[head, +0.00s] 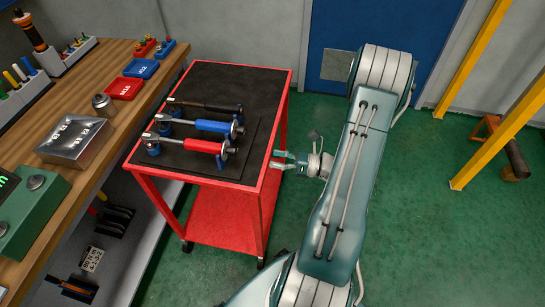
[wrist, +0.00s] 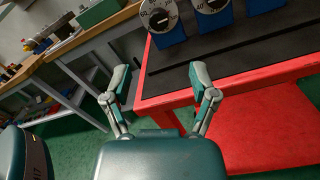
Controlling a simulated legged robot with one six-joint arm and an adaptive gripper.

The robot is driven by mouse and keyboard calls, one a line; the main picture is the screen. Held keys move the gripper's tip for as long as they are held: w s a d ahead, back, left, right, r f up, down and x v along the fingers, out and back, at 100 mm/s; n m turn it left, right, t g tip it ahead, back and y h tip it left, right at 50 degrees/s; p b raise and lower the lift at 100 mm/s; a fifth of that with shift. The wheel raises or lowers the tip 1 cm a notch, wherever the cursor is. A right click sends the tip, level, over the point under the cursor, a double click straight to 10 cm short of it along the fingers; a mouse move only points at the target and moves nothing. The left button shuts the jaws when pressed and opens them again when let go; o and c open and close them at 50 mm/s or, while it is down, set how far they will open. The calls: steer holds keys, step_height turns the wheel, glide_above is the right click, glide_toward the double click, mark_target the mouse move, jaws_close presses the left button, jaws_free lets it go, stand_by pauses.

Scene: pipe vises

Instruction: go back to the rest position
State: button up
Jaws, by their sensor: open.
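My gripper (head: 284,160) is open and empty beside the right edge of the red cart (head: 278,105) in the head view. In the wrist view its two fingers (wrist: 158,82) are spread apart, with the cart's red rim (wrist: 240,81) just beyond them.
A wooden workbench (head: 85,85) stands left of the cart, with a metal box (head: 75,137), a red tray (head: 124,88) and a blue tray (head: 142,68). A blue door (head: 420,40) is behind. Yellow posts (head: 500,125) stand at the right. Green floor between is clear.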

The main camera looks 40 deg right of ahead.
stand_by(0.3)
steer(key=s+a+r+n+g+h, duration=0.1)
steer(key=a+r+n+g, duration=0.5)
steer(key=a+n+g, duration=0.15)
steer(key=s+a+r+n+g, duration=0.1)
steer(key=a+r+n+g, duration=0.45)
steer(key=a+n, duration=0.3)
steer(key=s+a+r+n+t+h, duration=0.2)
steer(key=r+n+h, duration=0.3)
steer(key=n, duration=0.3)
steer(key=s+a+r+n+t+h, duration=0.2)
steer(key=s+r+n+h, duration=0.3)
steer(key=r+n, duration=0.2)
steer(key=shift+s+a+n+h, duration=0.15)
steer(key=shift+a+n+h, duration=0.15)
steer(key=shift+n, duration=0.4)
